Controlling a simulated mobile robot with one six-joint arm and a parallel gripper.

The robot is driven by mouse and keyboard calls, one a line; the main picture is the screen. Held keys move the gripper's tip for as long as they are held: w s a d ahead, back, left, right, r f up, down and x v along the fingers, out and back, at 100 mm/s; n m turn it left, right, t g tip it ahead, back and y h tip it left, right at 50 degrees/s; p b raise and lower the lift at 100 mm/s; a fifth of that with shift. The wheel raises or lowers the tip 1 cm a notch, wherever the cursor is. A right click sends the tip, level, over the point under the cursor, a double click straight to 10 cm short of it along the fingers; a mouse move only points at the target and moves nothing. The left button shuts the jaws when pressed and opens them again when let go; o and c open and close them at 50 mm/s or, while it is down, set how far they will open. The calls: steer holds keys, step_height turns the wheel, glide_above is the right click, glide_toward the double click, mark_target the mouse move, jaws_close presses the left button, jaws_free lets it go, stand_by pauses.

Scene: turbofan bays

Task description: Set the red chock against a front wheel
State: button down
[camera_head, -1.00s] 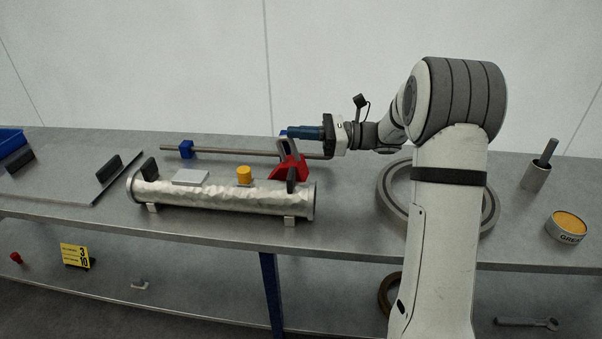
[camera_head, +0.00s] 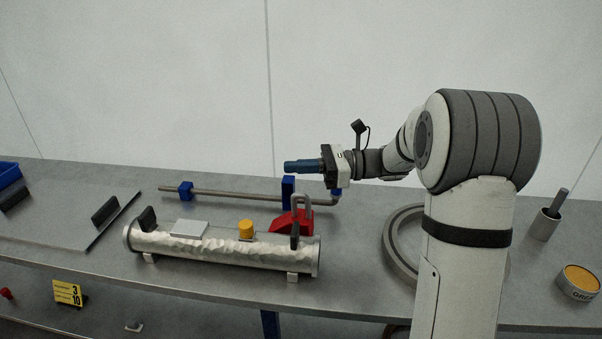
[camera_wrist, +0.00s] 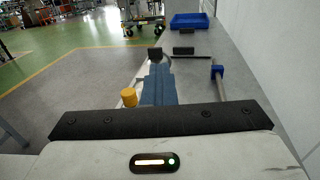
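A wheeled cart (camera_wrist: 140,14) stands on the far floor in the wrist view. One of its small dark wheels (camera_wrist: 128,32) shows; which is a front wheel I cannot tell.
The silver cylinder (camera_head: 205,250) lies along the bench, with a yellow cap (camera_head: 246,229) on top. A thin rod with blue blocks (camera_head: 186,191) lies behind it. A large grey ring (camera_head: 395,252), a cup (camera_head: 544,224) and a tin (camera_head: 578,283) are to the right.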

steer(key=shift+r, duration=0.35)
steer(key=c, duration=2.2)
jaws_free()
steer(key=shift+c, duration=2.2)
jaws_free()
